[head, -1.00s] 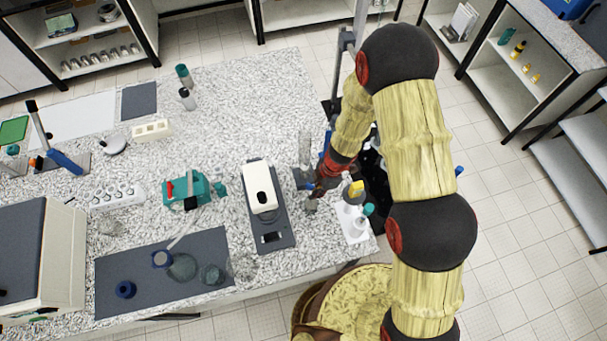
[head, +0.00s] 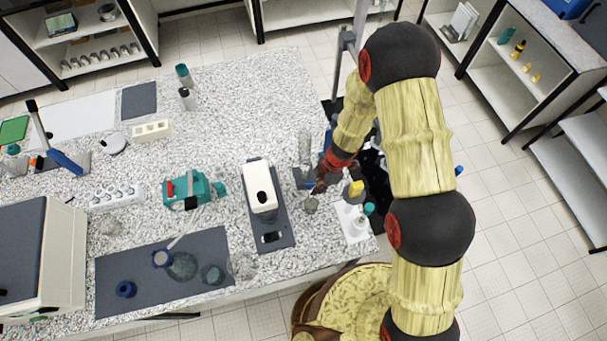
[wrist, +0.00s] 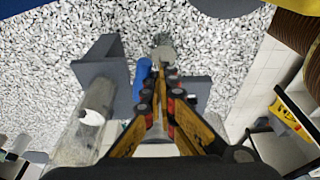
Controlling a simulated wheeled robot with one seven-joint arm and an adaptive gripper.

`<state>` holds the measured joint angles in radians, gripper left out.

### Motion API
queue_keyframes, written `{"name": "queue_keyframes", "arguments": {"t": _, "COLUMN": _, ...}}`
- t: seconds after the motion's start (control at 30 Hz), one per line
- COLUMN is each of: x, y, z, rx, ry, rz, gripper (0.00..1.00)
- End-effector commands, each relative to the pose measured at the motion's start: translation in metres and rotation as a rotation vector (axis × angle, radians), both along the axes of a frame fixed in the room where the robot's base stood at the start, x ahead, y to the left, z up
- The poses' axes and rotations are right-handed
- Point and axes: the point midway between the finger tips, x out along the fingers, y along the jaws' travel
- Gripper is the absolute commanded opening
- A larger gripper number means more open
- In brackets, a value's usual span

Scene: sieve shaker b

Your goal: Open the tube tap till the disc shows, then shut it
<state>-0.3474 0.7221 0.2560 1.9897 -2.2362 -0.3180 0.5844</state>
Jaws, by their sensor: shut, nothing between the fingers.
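A clear upright tube (head: 305,147) stands on a grey stand near the bench's right side. In the wrist view the tube (wrist: 88,122) is at the left, beside the grey stand (wrist: 100,63). A blue piece (wrist: 143,75), perhaps the tap handle, lies just left of my fingertips. I cannot tell whether they touch it. My gripper (wrist: 164,80) is shut and empty, pointing over the stand; it also shows in the head view (head: 320,186). A small round grey piece (wrist: 162,54) is just beyond the fingertips. No disc can be made out in the tube.
A white rack (head: 352,232) with yellow and teal caps stands close to the right of my gripper. A white and grey device (head: 283,236) stands to the left. The bench is clear above the tube. Its right edge is close to my arm.

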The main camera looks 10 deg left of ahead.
Motion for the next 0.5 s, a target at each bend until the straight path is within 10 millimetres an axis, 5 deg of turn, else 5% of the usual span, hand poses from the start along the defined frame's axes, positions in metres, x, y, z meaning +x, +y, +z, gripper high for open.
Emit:
{"name": "queue_keyframes", "arguments": {"t": 0.27, "x": 0.008, "y": 0.001, "z": 0.001, "rx": 0.000, "ry": -0.002, "rz": 0.000, "gripper": 0.00}}
{"name": "queue_keyframes", "arguments": {"t": 0.5, "x": 0.005, "y": 0.000, "z": 0.023, "rx": 0.001, "ry": -0.003, "rz": -0.001, "gripper": 0.00}}
